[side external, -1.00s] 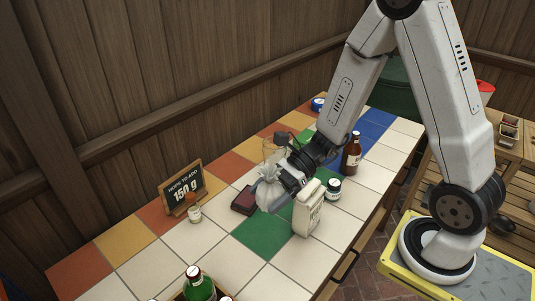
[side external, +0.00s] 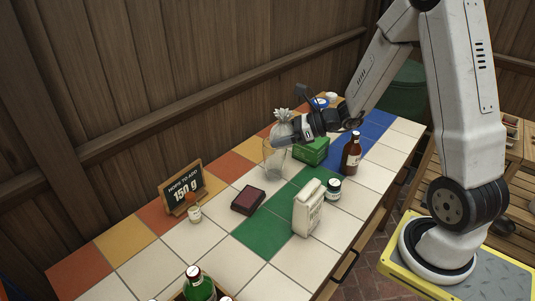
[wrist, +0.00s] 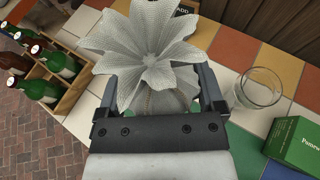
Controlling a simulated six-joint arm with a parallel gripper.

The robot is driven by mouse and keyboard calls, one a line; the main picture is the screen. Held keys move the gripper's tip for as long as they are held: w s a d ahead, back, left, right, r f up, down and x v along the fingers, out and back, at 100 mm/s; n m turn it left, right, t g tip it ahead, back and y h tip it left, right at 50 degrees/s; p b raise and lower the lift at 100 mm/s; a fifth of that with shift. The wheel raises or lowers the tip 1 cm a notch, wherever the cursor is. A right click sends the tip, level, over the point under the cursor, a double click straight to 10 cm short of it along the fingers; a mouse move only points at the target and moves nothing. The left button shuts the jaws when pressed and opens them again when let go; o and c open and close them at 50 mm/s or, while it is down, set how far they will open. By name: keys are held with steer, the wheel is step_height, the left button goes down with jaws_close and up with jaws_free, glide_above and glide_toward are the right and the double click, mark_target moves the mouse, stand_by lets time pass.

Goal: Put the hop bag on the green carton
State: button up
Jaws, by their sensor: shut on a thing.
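The hop bag (side external: 281,129) is a pale mesh bag with a frilled top; it fills the upper middle of the wrist view (wrist: 146,48). My gripper (side external: 291,133) is shut on it and holds it in the air above the table. Its two fingers flank the bag in the wrist view (wrist: 157,98). The green carton (side external: 314,151) stands on the table just right of and below my gripper in the side view, apart from the bag. In the wrist view the carton (wrist: 298,146) is at the lower right edge, partly cut off.
A clear glass (side external: 273,162) stands beside the carton, near and below the bag. A brown bottle (side external: 351,154), a small jar (side external: 333,188), a white packet (side external: 308,208) and a dark red box (side external: 248,200) stand around. A sign (side external: 182,189) stands along the wall side.

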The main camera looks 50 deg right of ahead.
steer(key=s+d+m+t+h, duration=0.25)
steer(key=d+m+h, duration=0.8)
steer(key=d, duration=1.35)
steer(key=shift+n+g+h, duration=0.25)
steer(key=shift+h, duration=0.2)
steer(key=shift+s+d+f, duration=0.1)
steer(key=shift+s+f, duration=0.05)
steer(key=shift+f, duration=2.35)
steer(key=w+d+f, duration=0.2)
steer(key=w, duration=0.1)
steer(key=w+d+f, duration=0.2)
steer(key=w+f, duration=0.1)
steer(key=w, duration=0.1)
steer(key=w+d+f, duration=0.2)
steer(key=w+f, duration=0.1)
steer(key=shift+w+d, duration=0.2)
steer(key=shift+d, duration=0.1)
steer(key=shift+w+d+f, duration=0.35)
steer(key=shift+w+f, duration=0.1)
steer(key=shift+f, duration=0.25)
